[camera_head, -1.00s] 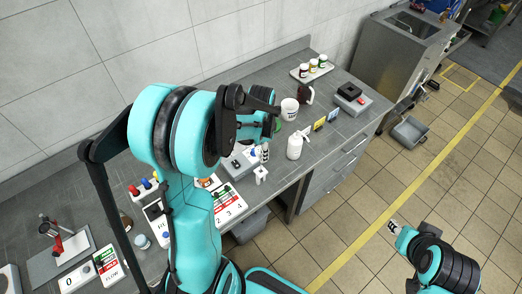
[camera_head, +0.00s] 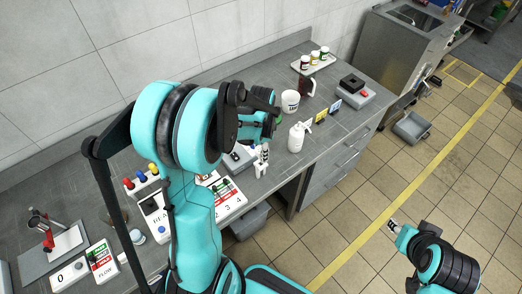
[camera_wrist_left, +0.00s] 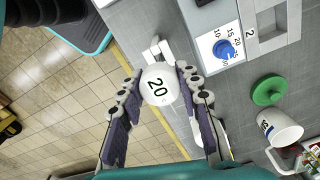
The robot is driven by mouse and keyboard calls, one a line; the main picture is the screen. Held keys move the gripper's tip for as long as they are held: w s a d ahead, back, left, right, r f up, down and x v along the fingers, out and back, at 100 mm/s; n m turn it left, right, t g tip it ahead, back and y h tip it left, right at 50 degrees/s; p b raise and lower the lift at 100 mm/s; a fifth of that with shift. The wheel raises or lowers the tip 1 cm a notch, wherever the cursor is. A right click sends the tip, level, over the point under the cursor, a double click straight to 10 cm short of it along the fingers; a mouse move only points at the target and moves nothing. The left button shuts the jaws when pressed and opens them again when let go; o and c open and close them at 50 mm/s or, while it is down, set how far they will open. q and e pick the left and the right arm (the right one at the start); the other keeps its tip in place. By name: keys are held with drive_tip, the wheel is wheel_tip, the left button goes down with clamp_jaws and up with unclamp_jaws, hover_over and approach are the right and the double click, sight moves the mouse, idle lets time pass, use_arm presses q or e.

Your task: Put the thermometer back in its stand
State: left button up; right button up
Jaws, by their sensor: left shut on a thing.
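A small white piece, likely the stand (camera_wrist_left: 157,48), shows just beyond the head near the worktop edge. In the head view my left gripper (camera_head: 265,153) is just above this white stand (camera_head: 260,170); I cannot tell whether thermometer and stand touch. My right gripper (camera_head: 393,225) is over the floor at the right, its fingers too small to read.
A green disc (camera_wrist_left: 269,90) and a cup (camera_wrist_left: 280,128) show in the left wrist view.

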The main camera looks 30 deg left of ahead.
use_arm(q)
drive_tip(key=shift+f+b, duration=1.6)
drive_tip(key=shift+f, duration=0.35)
drive_tip(key=o, duration=1.6)
drive_tip(key=shift+c, duration=0.2)
drive_tip(key=shift+r, duration=0.15)
drive_tip(key=shift+r+p, duration=2.15)
drive_tip(key=shift+r, duration=0.75)
